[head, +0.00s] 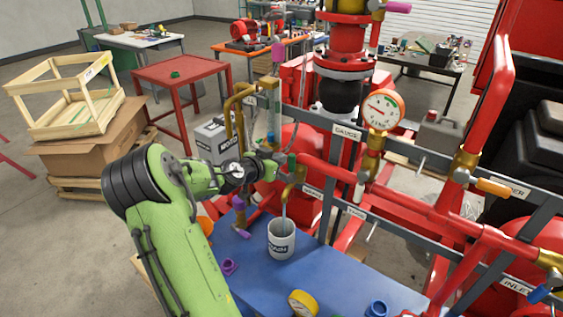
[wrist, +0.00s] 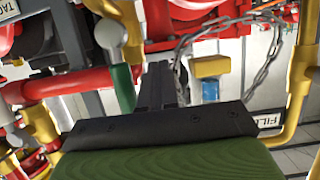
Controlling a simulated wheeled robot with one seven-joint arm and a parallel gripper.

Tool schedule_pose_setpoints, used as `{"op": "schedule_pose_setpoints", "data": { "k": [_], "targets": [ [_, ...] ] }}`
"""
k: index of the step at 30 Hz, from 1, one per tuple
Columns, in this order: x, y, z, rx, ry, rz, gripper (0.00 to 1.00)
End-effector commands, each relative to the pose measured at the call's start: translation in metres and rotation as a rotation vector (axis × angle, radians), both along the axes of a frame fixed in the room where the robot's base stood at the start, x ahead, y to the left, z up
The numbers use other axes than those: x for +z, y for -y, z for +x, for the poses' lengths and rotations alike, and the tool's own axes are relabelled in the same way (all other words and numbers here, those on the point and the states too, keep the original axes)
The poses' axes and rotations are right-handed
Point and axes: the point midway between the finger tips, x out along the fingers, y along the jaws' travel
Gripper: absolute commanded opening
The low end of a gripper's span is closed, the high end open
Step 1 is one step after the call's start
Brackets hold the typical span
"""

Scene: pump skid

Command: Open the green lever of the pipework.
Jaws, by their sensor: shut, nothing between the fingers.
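The green lever (wrist: 123,88) hangs down from a grey round hub beside the red pipe in the wrist view. It also shows small in the head view (head: 291,164), just right of my gripper's tip. My gripper (wrist: 160,82) is shut with nothing between its fingers. In the wrist view the fingers stand close to the right of the lever; I cannot tell whether they touch it. In the head view my gripper (head: 275,163) reaches in to the pipework from the left. The lever's lower end is hidden behind my gripper's body in the wrist view.
A chain (wrist: 225,30) and a yellow block (wrist: 210,66) hang near the fingers. A brass pipe (wrist: 300,75) stands on the right. Below, a mug (head: 281,240) is on the blue surface (head: 335,270). A pressure gauge (head: 383,109) stands to the right.

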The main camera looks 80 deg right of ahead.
Motion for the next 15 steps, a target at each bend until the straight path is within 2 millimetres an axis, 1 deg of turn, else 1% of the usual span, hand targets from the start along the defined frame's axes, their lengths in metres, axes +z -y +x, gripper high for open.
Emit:
{"op": "schedule_pose_setpoints", "data": {
  "k": [1,15],
  "targets": [
    [0.002,-0.006,0.004,0.003,0.002,-0.001,0.0],
    [0.02,-0.053,0.024,0.004,0.003,0.0,0.0]
  ]
}}
